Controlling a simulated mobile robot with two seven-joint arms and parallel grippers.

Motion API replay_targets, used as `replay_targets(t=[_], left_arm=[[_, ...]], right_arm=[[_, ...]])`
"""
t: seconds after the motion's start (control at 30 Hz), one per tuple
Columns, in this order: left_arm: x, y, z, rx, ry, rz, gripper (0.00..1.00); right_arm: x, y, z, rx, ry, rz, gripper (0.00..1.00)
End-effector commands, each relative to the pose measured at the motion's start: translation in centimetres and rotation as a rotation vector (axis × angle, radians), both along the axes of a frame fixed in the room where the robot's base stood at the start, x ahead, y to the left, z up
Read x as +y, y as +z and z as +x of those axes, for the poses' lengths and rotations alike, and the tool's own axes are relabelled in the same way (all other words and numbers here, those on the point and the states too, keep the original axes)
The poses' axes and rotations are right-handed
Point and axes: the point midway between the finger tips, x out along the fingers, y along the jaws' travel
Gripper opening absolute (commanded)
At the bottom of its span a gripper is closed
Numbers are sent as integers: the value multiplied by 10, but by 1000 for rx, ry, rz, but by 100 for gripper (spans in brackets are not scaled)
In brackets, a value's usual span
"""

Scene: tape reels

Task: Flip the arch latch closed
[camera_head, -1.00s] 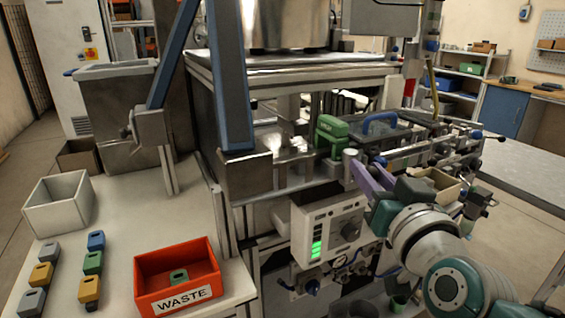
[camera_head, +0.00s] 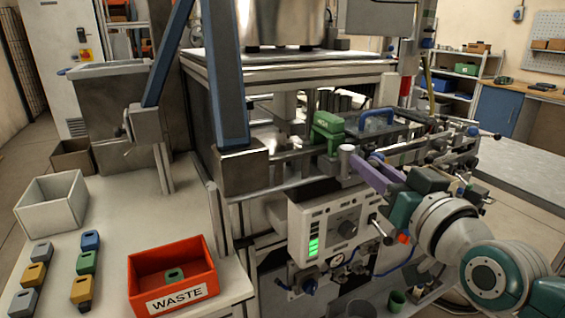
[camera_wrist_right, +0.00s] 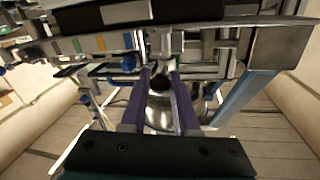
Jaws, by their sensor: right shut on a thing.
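A blue arch-shaped piece (camera_head: 377,116) stands upright on a dark block on the machine's side rail, in the head view. A green clamp-like block (camera_head: 327,132) sits left of it. I cannot tell for certain which part is the arch latch. My right gripper (camera_head: 362,164) reaches in from the right, its purple fingers beside a pale round post (camera_head: 346,160) below the blue arch. In the right wrist view, the gripper (camera_wrist_right: 162,76) is shut on a dark-topped knob (camera_wrist_right: 160,84) between its fingers. My left gripper is not in view.
A control box with green lights (camera_head: 326,230) hangs below the rail. Levers and rods (camera_head: 455,138) crowd the rail at right. A red WASTE bin (camera_head: 172,278), a white bin (camera_head: 50,203) and several coloured blocks lie on the left table.

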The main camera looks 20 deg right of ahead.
Motion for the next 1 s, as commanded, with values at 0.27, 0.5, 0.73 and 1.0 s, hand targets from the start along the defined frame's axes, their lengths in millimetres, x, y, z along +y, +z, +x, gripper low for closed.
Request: replay_targets(t=[0.27,0.5,0.73,1.0], left_arm=[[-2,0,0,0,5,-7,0],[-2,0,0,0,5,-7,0],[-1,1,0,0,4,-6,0],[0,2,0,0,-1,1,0]], right_arm=[[-1,0,0,1,-2,0,42],[0,0,0,0,-2,0,59],[0,-1,-5,2,-2,1,59],[4,-1,-48,3,-2,1,59]])
